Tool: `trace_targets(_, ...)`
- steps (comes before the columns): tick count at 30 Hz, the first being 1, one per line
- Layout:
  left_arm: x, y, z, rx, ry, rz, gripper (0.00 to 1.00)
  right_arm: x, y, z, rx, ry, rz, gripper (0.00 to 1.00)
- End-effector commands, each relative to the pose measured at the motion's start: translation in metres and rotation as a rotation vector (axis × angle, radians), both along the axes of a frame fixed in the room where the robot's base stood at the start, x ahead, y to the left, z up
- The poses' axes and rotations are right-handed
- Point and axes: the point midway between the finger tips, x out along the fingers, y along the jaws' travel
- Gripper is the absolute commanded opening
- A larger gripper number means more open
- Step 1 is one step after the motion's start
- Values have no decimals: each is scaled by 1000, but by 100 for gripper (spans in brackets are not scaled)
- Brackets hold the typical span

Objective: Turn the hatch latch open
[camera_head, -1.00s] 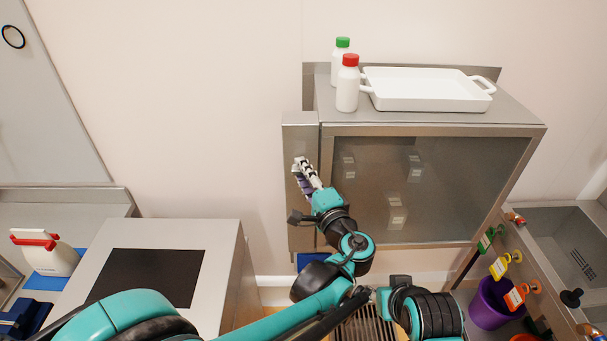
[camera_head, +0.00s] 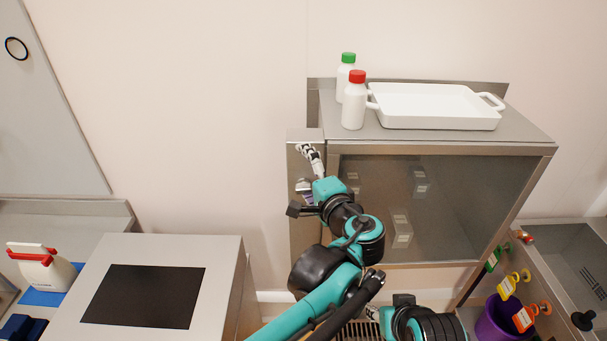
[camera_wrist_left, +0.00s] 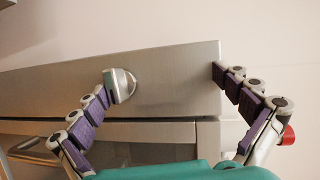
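The hatch latch (camera_wrist_left: 120,85) is a small metal knob with a flat grip on a brushed-steel panel in the left wrist view. In the head view my left gripper (camera_head: 306,166) is in front of the narrow steel panel at the cabinet's left side and hides the latch. In the left wrist view my left gripper (camera_wrist_left: 162,82) is open, with purple-padded fingers spread wide. One fingertip is right beside the latch, and whether they touch is unclear. The other is near the panel's far end, with nothing held between them. My right gripper is out of view.
The steel cabinet (camera_head: 440,150) has a dark glass front. On its top stand a white tray (camera_head: 440,105), a red-capped bottle (camera_head: 354,105) and a green-capped bottle (camera_head: 345,75). My right arm (camera_head: 430,322) is low in front. A purple bucket (camera_head: 495,322) is at lower right.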

Motion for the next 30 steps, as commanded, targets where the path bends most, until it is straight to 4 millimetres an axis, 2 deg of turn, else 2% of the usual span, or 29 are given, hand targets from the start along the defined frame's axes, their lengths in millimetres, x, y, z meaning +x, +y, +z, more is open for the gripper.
trace_targets(1,3,-5,46,122,-102,-15,77,0,0,4,0,0,0,40)
trace_targets(3,3,-5,47,122,-103,-16,77,0,0,4,0,0,0,40)
trace_targets(7,3,-6,47,122,-102,-17,77,0,0,4,0,0,0,40)
trace_targets(8,-1,-5,8,-4,2,-12,77,0,0,5,0,0,0,40)
trace_targets(11,-3,-5,8,-3,2,-9,73,0,0,5,0,0,0,40)
trace_targets(14,-9,-6,7,-3,4,-5,49,0,0,6,0,0,0,40)
trace_targets(15,-12,-7,7,-4,3,-5,34,0,0,6,0,0,0,40)
trace_targets(30,-45,-20,6,-9,6,-4,34,0,0,10,0,0,0,40)
